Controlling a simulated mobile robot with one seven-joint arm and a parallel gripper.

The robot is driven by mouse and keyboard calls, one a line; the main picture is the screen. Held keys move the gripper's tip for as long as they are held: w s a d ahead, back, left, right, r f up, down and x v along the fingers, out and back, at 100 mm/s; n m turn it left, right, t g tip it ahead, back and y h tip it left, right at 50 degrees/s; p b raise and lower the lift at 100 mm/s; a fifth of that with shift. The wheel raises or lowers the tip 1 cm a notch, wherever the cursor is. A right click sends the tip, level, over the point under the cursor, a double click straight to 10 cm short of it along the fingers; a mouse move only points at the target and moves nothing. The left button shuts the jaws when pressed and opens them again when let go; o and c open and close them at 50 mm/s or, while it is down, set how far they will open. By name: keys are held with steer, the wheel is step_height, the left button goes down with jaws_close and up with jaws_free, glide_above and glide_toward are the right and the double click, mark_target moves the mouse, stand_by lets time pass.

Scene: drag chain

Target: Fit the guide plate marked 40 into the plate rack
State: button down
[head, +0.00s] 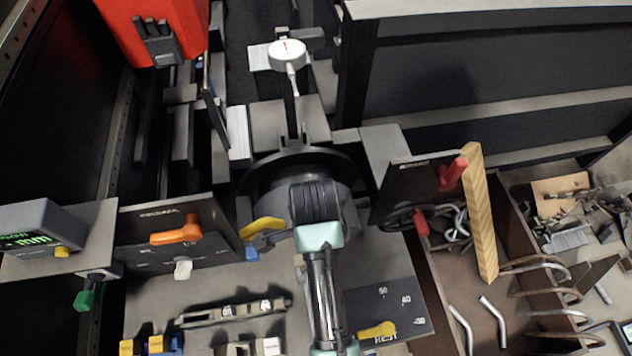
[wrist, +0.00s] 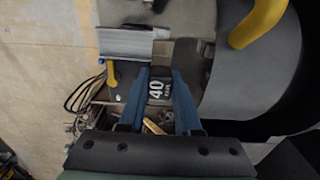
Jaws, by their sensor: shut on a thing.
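My gripper (wrist: 161,78) shows in the wrist view with two blue fingers shut on a dark guide plate (wrist: 158,90) with a white 40 on it. The plate sits between the fingers, and much of it is hidden by them. In the head view my arm comes up from the bottom middle, and I cannot make out the held plate there. A long narrow holder (head: 222,315) with small white-labelled pieces lies at the lower left of the arm in the head view. I cannot tell whether it is the plate rack.
A dark panel (head: 408,318) with numbers and a yellow lever (head: 378,330) lies right of my arm. An upright panel with an orange handle (head: 176,231) stands left. A yellow handle (wrist: 258,22) and a large grey round body (wrist: 245,75) are close right of the fingers in the wrist view.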

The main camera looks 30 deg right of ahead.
steer(key=w+a+f+b, duration=0.1)
steer(key=a+f+b, duration=0.2)
steer(key=a, duration=0.7)
steer(key=w+a+f+b, duration=0.2)
steer(key=a+f, duration=0.3)
steer(key=a, duration=0.6)
steer(key=w+a+f+b, duration=0.2)
steer(key=a+f+b, duration=0.2)
steer(key=a, duration=0.7)
steer(key=shift+w+f, duration=0.15)
steer(key=shift+f, duration=0.3)
steer(key=shift+f+b, duration=0.15)
steer(key=shift+b, duration=0.15)
steer(key=shift+f+b, duration=1.5)
steer(key=shift+f, duration=0.75)
steer(key=shift+p, duration=0.65)
steer(key=shift+f+b, duration=2.25)
steer(key=shift+f, duration=0.65)
steer(key=c, duration=0.5)
jaws_free()
